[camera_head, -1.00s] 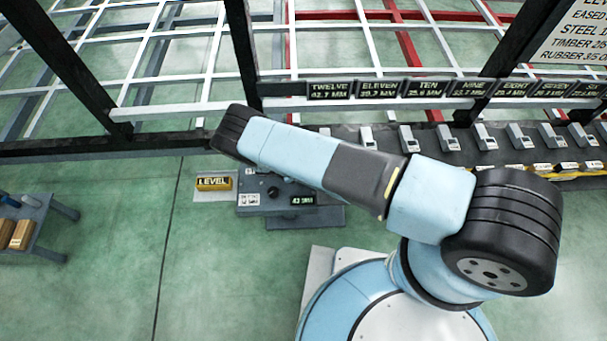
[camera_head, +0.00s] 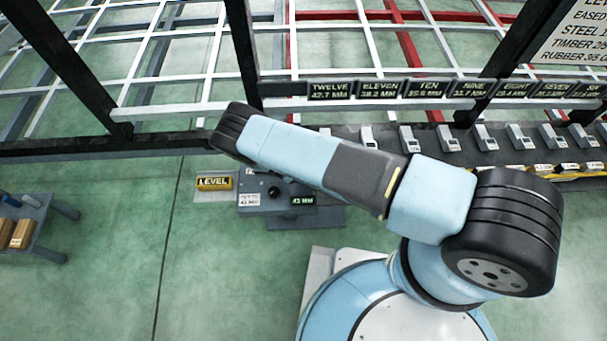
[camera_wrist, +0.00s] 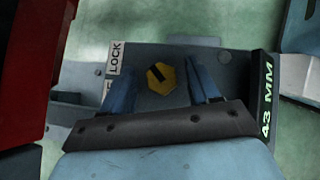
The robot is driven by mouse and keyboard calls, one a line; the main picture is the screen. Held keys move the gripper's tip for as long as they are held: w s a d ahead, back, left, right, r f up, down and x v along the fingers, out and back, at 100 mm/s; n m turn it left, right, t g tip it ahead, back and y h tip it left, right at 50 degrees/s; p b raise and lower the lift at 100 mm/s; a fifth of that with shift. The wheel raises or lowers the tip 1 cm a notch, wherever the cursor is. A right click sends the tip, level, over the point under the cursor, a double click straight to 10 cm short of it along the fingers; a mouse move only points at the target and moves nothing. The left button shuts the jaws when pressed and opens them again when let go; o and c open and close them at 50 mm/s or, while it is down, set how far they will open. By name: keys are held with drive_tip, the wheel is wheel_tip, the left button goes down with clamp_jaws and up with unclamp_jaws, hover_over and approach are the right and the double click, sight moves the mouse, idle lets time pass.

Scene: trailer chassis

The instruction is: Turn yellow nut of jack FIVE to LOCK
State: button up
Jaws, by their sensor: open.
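In the wrist view, a yellow hexagonal nut (camera_wrist: 166,85) with a black bar across it sits on a grey plate. The bar slants toward the upper left. A white LOCK label (camera_wrist: 116,57) is left of the nut. A second label below it is mostly hidden. My gripper (camera_wrist: 159,72) is open, its blue fingers on either side of the nut; gaps show, and I cannot tell their height above the plate. A dark display reading 43 MM (camera_wrist: 265,95) is at the plate's right. No label FIVE is readable. My gripper is out of the head view.
In the wrist view, a red body (camera_wrist: 32,60) stands close on the left. In the head view, a black rail with signs TWELVE to SIX (camera_head: 430,88) runs above a row of grey jacks (camera_head: 486,138). A yellow LEVEL box (camera_head: 214,183) and a small bench (camera_head: 40,225) are at left.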

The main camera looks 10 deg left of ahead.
drive_tip(key=v, duration=1.3)
drive_tip(key=shift+s, duration=0.1)
